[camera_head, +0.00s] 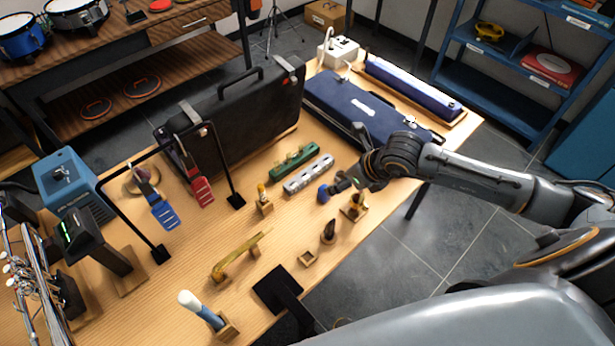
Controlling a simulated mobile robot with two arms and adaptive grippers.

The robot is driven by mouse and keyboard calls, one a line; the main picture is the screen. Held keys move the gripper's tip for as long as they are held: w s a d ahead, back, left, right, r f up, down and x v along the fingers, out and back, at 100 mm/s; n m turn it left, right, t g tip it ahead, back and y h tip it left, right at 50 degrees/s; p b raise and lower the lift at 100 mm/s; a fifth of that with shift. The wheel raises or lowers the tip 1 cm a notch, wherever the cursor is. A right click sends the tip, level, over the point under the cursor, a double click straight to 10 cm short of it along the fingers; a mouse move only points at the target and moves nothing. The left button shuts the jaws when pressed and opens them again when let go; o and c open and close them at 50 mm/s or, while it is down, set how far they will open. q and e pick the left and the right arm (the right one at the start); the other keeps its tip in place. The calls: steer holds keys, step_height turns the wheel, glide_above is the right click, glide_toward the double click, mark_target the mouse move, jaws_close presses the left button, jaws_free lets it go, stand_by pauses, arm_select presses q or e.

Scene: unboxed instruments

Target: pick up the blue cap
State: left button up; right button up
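A small dark-blue round piece (323,193), which looks like the blue cap, is near the front edge of the wooden table. My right gripper (337,187) comes in from the right, with its fingertips right at the piece's right side. The fingers are small and dark here, so I cannot tell whether they are closed on it or only beside it. I also cannot tell whether the piece rests on the table or is raised. My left gripper is not in view.
Close by are a small wooden stand (355,208), a dark cone-shaped piece (328,232), a silver harmonica-like bar (309,174) and a green one (294,160).

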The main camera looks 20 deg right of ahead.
mark_target(324, 193)
steer(key=shift+h, duration=0.3)
steer(key=b+x, duration=0.1)
steer(key=x, duration=0.1)
steer(key=d+b+x, duration=0.1)
steer(key=b+x, duration=0.3)
steer(key=x, duration=0.1)
steer(key=shift+s+d+f, duration=0.15)
steer(key=shift+d+f, duration=0.05)
steer(key=shift+f, duration=0.1)
steer(key=shift+w+a+f, duration=0.1)
steer(key=shift+w+f, duration=0.15)
steer(key=shift+f, duration=0.05)
steer(key=shift+b+x, duration=0.85)
steer(key=shift+x, duration=0.3)
steer(key=shift+a+b+x, duration=0.2)
steer(key=shift+b+x, duration=0.55)
steer(key=shift+x, duration=0.5)
steer(key=shift+w+f, duration=0.1)
steer(key=shift+w, duration=0.15)
steer(key=shift+s, duration=0.1)
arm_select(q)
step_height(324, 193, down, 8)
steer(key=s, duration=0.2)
arm_select(e)
steer(key=c, duration=0.9)
